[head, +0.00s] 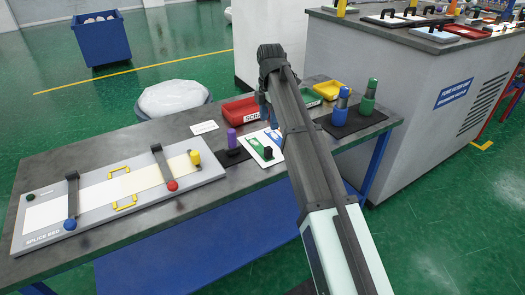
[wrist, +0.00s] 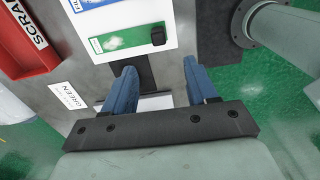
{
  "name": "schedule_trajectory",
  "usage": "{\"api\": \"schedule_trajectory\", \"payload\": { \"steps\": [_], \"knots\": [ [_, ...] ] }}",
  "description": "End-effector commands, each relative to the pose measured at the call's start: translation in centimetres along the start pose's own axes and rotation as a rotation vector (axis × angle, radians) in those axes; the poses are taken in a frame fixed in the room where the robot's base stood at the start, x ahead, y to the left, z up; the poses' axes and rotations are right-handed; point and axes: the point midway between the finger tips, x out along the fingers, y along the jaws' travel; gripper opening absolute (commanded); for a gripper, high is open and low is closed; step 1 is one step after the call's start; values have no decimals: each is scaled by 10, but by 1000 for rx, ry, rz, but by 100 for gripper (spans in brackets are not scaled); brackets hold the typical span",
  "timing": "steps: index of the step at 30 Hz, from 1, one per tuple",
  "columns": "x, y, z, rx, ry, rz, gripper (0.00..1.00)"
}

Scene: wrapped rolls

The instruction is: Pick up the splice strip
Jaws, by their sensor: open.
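I cannot tell for sure which piece is the splice strip. A cream band (head: 121,186) lies across the white web on the splice bed (head: 60,240), with a yellow handle (head: 119,170) at its far end and another (head: 125,203) at its near end. It is not clearly visible in the wrist view.
Two clamp bars with a blue knob (head: 70,224) and a red knob (head: 172,185) cross the bed.

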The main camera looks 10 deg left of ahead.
Motion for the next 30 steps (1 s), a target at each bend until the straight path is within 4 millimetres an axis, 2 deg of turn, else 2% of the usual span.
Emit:
{"api": "schedule_trajectory", "payload": {
  "steps": [15,26,30],
  "knots": [
    [74,-1,-2,-6,1,-3,57],
    [91,0,-2,-6,1,-2,57],
    [106,1,-4,-6,1,-2,57]
  ]
}}
